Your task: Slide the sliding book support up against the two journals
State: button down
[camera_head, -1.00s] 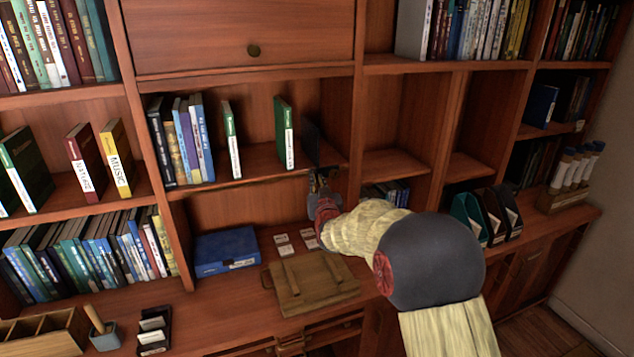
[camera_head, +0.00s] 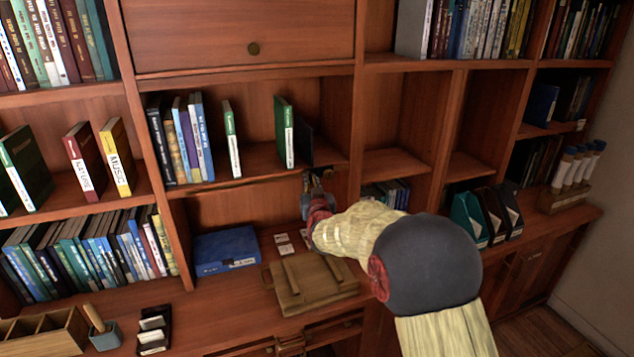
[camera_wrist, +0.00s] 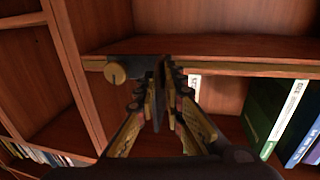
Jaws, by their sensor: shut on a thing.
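The sliding book support, a dark upright plate (camera_head: 304,142), stands on the middle shelf just right of a green journal with a white spine (camera_head: 288,137). The other journal (camera_head: 232,138) stands further left, with a clear gap between the two. My gripper (camera_head: 312,182) is at the shelf's front edge below the plate. In the wrist view, which looks upside down, my gripper (camera_wrist: 160,90) is shut on the support's dark front part, beside a brass knob (camera_wrist: 115,73). A white spine (camera_wrist: 193,87) shows close by, partly hidden by a finger. I cannot tell whether plate and journal touch.
Several blue and dark books (camera_head: 180,138) stand at the left of the same shelf. Below are a blue box (camera_head: 226,250), small cards (camera_head: 284,250) and a brown folder (camera_head: 312,283) on the counter. An upright divider (camera_head: 340,110) closes the bay on the right.

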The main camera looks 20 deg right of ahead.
jog(key=a+p, duration=0.3)
jog(key=a, duration=2.2)
jog(key=shift+a, duration=0.15)
jog(key=c, duration=1.9)
grip_release()
jog(key=shift+s, duration=0.1)
jog(key=s, duration=0.4)
jog(key=s+a, duration=0.1)
jog(key=s, duration=0.2)
jog(key=s+a, duration=0.1)
jog(key=s, duration=0.3)
jog(key=shift+s+a, duration=0.2)
jog(key=shift+s, duration=0.1)
